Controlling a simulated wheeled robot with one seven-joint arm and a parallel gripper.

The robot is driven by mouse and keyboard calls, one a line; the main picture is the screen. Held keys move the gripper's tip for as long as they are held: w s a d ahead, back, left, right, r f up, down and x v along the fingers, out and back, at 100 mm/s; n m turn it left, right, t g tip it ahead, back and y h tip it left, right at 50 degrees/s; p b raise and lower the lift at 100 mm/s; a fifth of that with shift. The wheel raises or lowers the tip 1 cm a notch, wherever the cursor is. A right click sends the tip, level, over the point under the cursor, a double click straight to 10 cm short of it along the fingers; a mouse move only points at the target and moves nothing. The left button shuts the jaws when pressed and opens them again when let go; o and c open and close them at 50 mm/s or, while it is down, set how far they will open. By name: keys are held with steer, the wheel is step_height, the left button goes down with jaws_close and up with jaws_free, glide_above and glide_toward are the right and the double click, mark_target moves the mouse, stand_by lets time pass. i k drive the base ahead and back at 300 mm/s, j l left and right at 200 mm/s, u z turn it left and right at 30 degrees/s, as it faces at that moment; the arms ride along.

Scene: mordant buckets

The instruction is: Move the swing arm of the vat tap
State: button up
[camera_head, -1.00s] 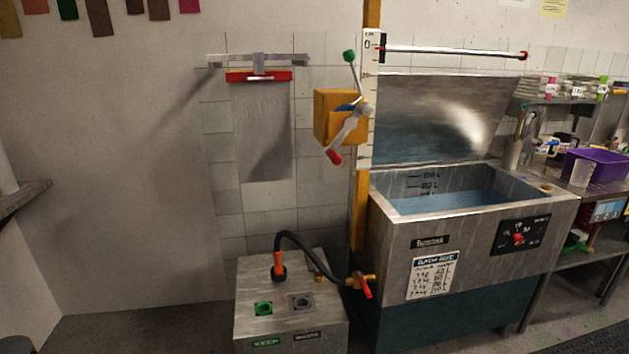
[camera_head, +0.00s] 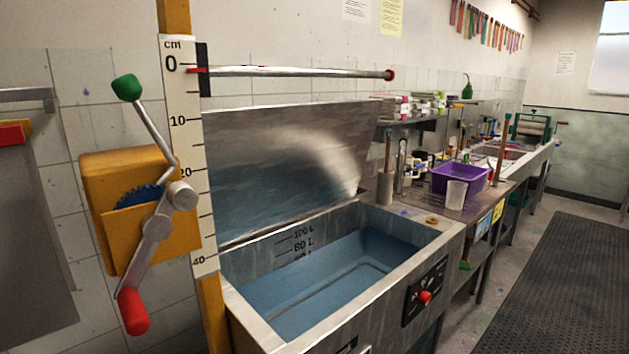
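The steel vat (camera_head: 447,232) stands in the middle, its lid (camera_head: 290,160) raised at the back and bluish liquid or lining inside. A grey upright fitting (camera_head: 401,165) stands past the vat's right back corner; it may be a tap, but it is too small to tell. A horizontal metal bar (camera_head: 300,72) with a red tip reaches out over the vat from the post with the cm scale. I cannot tell for certain which part is the vat tap's swing arm. My gripper is not in view.
A yellow crank box (camera_head: 105,185) with green and red handles is on the left by the scale (camera_head: 185,110). A bench to the right holds a purple basin (camera_head: 460,180) and a white beaker (camera_head: 456,195). A dark floor mat (camera_head: 560,280) lies clear at the right.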

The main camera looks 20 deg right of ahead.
mark_target(404, 132)
steer(key=i+l+z, duration=0.1)
steer(key=z, duration=0.3)
steer(key=i+z, duration=0.3)
steer(key=z, duration=0.15)
steer(key=i+j+z, duration=0.1)
steer(key=i+z, duration=0.15)
steer(key=z, duration=0.15)
steer(key=i+l+z, duration=0.1)
steer(key=i, duration=0.2)
steer(key=i+l+z, duration=0.15)
steer(key=i, duration=0.15)
